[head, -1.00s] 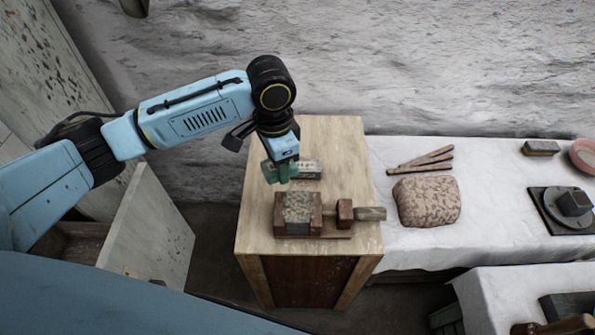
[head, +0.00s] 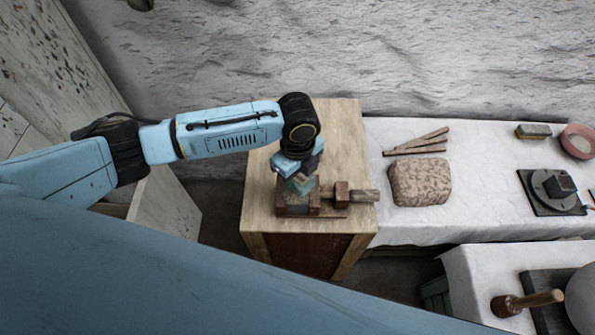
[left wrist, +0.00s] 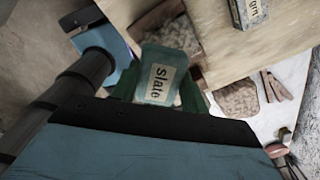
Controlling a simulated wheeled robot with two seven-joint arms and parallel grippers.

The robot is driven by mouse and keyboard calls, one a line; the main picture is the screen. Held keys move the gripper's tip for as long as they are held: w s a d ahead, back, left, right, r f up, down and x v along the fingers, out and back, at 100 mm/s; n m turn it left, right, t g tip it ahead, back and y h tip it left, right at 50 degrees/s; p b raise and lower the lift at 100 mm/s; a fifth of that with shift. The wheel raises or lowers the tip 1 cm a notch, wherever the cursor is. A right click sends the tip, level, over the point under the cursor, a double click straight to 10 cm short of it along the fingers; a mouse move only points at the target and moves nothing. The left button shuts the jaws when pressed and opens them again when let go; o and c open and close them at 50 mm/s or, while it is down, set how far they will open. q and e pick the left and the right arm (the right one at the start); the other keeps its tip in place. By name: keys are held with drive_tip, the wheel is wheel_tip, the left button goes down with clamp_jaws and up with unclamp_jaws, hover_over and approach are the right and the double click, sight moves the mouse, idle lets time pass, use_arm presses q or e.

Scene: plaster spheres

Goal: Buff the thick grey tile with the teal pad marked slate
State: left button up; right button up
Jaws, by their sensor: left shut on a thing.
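My left gripper (head: 301,184) is shut on the teal pad, whose pale label reads "slate" in the left wrist view (left wrist: 163,78). The gripper fingers flank the pad there. In the head view the gripper points down over the wooden clamp (head: 314,200) on the cabinet top. The thick grey speckled tile (left wrist: 163,16) sits between the clamp's wooden jaws, partly behind the pad. In the head view the gripper and pad cover most of the tile. I cannot tell whether the pad touches it. My right gripper is not in view.
Another labelled block (left wrist: 247,12) lies on the cabinet top (head: 343,130) beyond the clamp. The clamp's handle (head: 364,196) sticks out right. A white-covered table (head: 480,185) holds a speckled lump (head: 420,183), wooden sticks (head: 416,144) and a pink bowl (head: 578,141).

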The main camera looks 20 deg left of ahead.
use_arm(q)
drive_tip(key=shift+f+b, duration=1.9)
drive_tip(key=shift+w+a+f+b, duration=0.1)
drive_tip(key=shift+f+b, duration=0.35)
drive_tip(key=shift+f, duration=0.55)
drive_tip(key=shift+f, duration=0.35)
